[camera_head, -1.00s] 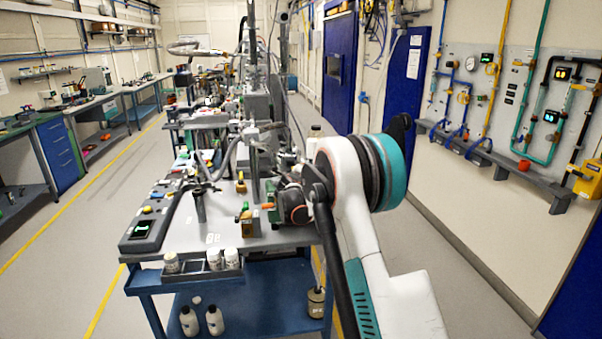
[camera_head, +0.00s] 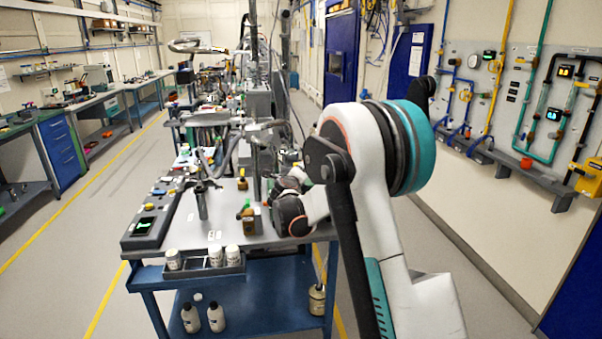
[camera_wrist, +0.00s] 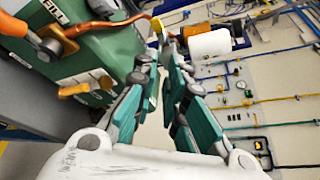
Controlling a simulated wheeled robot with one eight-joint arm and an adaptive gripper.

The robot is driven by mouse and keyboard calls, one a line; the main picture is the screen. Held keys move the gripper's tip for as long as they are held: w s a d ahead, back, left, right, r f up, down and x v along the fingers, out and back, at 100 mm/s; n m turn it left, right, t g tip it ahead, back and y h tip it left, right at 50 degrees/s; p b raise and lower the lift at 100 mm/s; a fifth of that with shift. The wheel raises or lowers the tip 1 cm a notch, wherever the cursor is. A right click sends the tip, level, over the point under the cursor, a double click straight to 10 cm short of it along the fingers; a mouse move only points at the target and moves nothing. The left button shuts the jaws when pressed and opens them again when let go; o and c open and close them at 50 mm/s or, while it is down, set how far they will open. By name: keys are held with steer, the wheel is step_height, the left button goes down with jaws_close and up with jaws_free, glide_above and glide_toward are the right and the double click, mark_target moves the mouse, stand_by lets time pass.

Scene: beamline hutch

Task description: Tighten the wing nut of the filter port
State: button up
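In the wrist view, a green housing (camera_wrist: 125,48) fills the upper left. It carries a white label reading FILL, a copper-coloured curved part (camera_wrist: 98,27) and an orange-brown lever-like part (camera_wrist: 84,90). I cannot tell for sure which of these is the wing nut of the filter port. My gripper (camera_wrist: 162,55) is open, with its teal fingers apart and nothing held between them. It is to the right of the housing and apart from the lever-like part. In the head view my own arm and wrist hide the gripper and most of the housing.
The bench (camera_head: 184,236) holds a grey control box (camera_head: 150,222), a small amber bottle (camera_head: 247,214) and a front rack of white bottles (camera_head: 205,272). A wall panel with pipes (camera_head: 500,100) stands at the right. The floor aisle to the left is free.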

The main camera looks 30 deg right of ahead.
steer(key=shift+v, duration=1.45)
steer(key=s+a+r+n+t+y, duration=0.35)
steer(key=a+r+n, duration=0.25)
steer(key=r, duration=0.3)
steer(key=s+a+r+n+t+y, duration=0.2)
steer(key=s+a+r+n, duration=0.2)
steer(key=a+r+n, duration=0.3)
steer(key=s+a+r+n+y, duration=0.3)
steer(key=s+a+n+y, duration=0.1)
steer(key=s+a+n, duration=0.15)
steer(key=s+a+f+n+g+y, duration=0.1)
steer(key=s+a+f+n+g, duration=0.25)
steer(key=s, duration=0.45)
steer(key=s+a+f+n+g+y, duration=0.2)
steer(key=s+a+f+n, duration=0.1)
steer(key=s+n, duration=0.3)
steer(key=s+d+f+n+g+h, duration=0.1)
steer(key=s+d+f+g+h, duration=0.1)
steer(key=s+f, duration=0.4)
steer(key=s+d+f+n+g+h, duration=0.1)
steer(key=s+f, duration=0.6)
steer(key=s, duration=0.7)
steer(key=shift+d+n+g+h, duration=0.35)
steer(key=shift+d+n+g, duration=0.45)
steer(key=shift+d+g, duration=0.3)
